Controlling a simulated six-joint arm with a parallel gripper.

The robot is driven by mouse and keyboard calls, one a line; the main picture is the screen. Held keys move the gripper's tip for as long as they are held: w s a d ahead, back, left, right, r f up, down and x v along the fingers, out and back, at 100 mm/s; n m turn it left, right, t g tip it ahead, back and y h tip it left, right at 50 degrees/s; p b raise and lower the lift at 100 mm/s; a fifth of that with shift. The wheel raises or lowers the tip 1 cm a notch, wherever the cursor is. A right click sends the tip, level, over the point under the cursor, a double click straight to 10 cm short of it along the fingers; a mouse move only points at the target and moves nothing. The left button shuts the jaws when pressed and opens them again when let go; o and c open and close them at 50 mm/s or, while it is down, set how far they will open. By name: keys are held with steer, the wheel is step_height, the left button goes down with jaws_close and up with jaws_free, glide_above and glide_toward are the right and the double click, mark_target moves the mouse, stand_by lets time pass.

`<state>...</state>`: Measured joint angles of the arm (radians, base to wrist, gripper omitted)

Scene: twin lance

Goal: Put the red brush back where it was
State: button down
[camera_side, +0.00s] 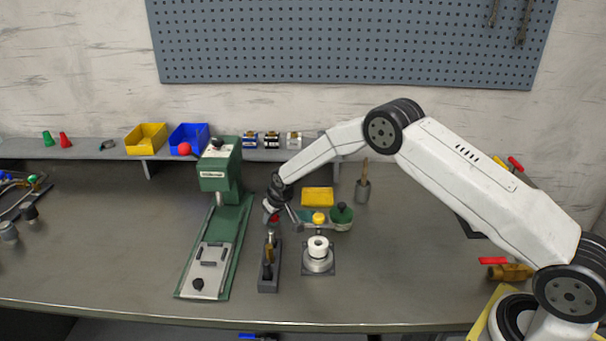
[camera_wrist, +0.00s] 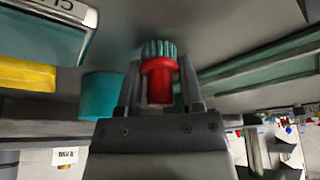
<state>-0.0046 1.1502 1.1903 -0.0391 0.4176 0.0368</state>
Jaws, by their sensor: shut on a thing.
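The red brush (camera_wrist: 158,82) has a red collar and teal bristles. In the wrist view it stands between the two fingers of my gripper (camera_wrist: 160,90), bristles pointing away from the palm. My gripper (camera_side: 271,208) is shut on it. In the side view only a small red bit of the brush (camera_side: 275,218) shows under the gripper, above the bench and right of the green press. A dark narrow holder (camera_side: 268,282) with a brass-coloured piece in it stands in front of the gripper.
The green press (camera_side: 220,175) stands close left of the gripper. A round metal stand with a white ring (camera_side: 318,247), a green-lidded pot (camera_side: 342,215) and a yellow block (camera_side: 317,196) are close on the right.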

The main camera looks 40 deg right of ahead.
steer(key=shift+f, duration=0.15)
steer(key=shift+c, duration=1.2)
jaws_free()
steer(key=shift+v, duration=0.95)
steer(key=v, duration=1)
steer(key=shift+r, duration=0.25)
steer(key=shift+s, duration=0.15)
